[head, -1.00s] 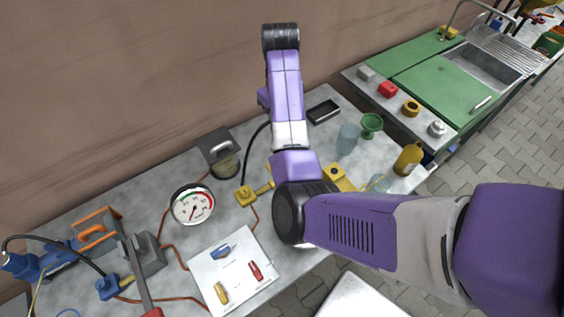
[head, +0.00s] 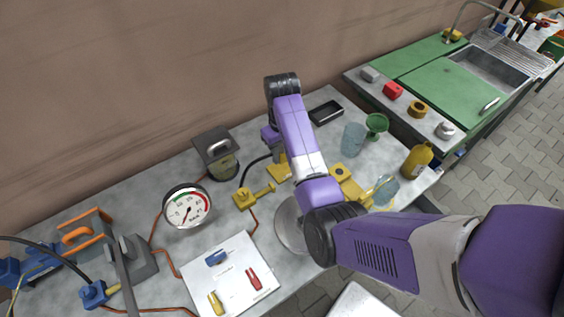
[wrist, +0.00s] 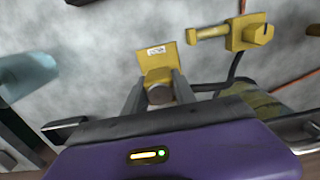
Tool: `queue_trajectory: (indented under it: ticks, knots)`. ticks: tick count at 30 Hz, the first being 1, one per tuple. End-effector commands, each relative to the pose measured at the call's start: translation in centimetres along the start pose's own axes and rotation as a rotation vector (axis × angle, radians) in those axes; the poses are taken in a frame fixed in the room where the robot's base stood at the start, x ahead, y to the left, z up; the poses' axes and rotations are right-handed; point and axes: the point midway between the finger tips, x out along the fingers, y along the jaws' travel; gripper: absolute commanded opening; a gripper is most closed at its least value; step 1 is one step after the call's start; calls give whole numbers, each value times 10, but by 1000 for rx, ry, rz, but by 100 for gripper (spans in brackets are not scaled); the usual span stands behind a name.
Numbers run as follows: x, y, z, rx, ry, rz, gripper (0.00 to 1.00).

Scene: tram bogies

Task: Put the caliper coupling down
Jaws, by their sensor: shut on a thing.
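The caliper coupling (wrist: 159,95) shows in the wrist view as a short grey cylinder between the two fingers of my gripper (wrist: 158,79), which is shut on it. A black hose (wrist: 208,87) runs up to it from the right. Just beyond the fingers is a yellow bracket (wrist: 157,58) with a small white label; I cannot tell whether the coupling touches it. In the head view the same yellow bracket (head: 279,173) stands on the bench beside my arm, which hides most of my gripper and the coupling.
A yellow fitting (head: 246,198) with a handle lies left of the bracket. A pressure gauge (head: 187,206), a grey lidded device (head: 216,155) and a white board (head: 232,275) are further left. A black tray (head: 326,112), glass (head: 353,138) and green funnel (head: 377,124) stand right.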

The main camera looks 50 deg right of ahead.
Motion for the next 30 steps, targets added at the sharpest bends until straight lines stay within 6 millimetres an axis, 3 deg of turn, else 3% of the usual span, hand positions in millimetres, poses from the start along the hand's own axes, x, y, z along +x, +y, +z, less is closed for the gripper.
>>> queue_trajectory:
  ticks: [10,30]
  knots:
    - [41,0,1,0,-2,-1,0]
    - [54,0,0,-1,-1,0,0]
